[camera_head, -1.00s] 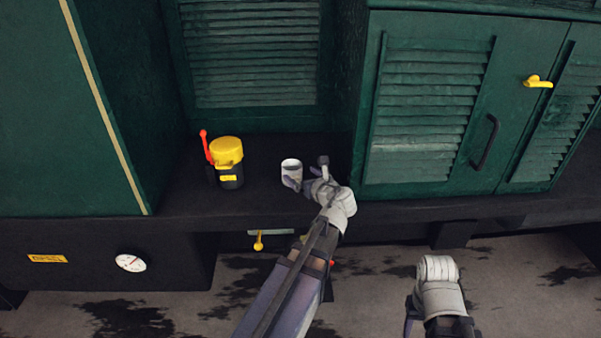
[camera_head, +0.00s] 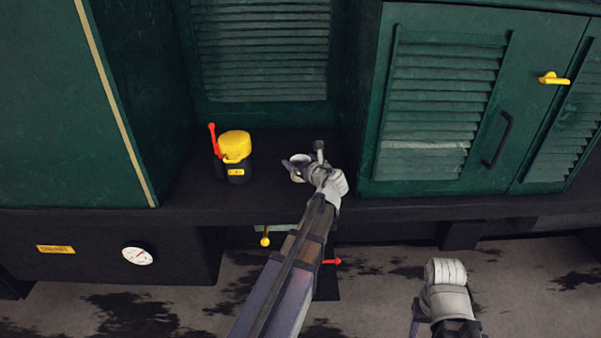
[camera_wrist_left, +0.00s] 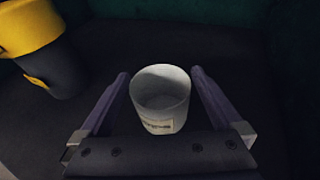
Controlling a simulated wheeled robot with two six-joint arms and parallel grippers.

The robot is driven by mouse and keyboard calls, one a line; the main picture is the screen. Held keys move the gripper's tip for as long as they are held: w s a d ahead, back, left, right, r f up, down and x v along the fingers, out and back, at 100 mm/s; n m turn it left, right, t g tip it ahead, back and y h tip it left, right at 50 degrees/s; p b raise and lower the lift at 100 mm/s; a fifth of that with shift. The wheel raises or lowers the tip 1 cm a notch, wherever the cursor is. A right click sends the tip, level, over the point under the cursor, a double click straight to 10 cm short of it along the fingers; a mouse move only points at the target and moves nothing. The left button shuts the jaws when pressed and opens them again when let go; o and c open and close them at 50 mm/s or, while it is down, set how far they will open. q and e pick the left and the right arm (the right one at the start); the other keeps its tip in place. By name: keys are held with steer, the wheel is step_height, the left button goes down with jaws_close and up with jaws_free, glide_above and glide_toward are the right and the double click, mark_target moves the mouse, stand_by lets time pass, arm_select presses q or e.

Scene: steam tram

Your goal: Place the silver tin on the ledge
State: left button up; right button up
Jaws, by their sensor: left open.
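The silver tin (camera_head: 298,160) stands upright on the dark ledge (camera_head: 262,196), in the recess between two green cabinets. In the left wrist view the tin (camera_wrist_left: 160,98) is pale, open at the top, with a small label low on its near side. My left gripper (camera_head: 303,164) is open, with one finger on each side of the tin.
A black can with a yellow lid (camera_head: 235,146) and a red lever (camera_head: 213,138) stands left of the tin. The louvred green cabinet (camera_head: 440,110) rises close on the right. A yellow knob (camera_head: 265,241) and a red handle (camera_head: 332,261) sit below the ledge edge.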

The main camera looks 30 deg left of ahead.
arm_select(q)
steer(key=shift+c, duration=0.2)
steer(key=c, duration=1.4)
steer(key=shift+r, duration=0.1)
step_height(320, 180, up, 10)
steer(key=p, duration=1)
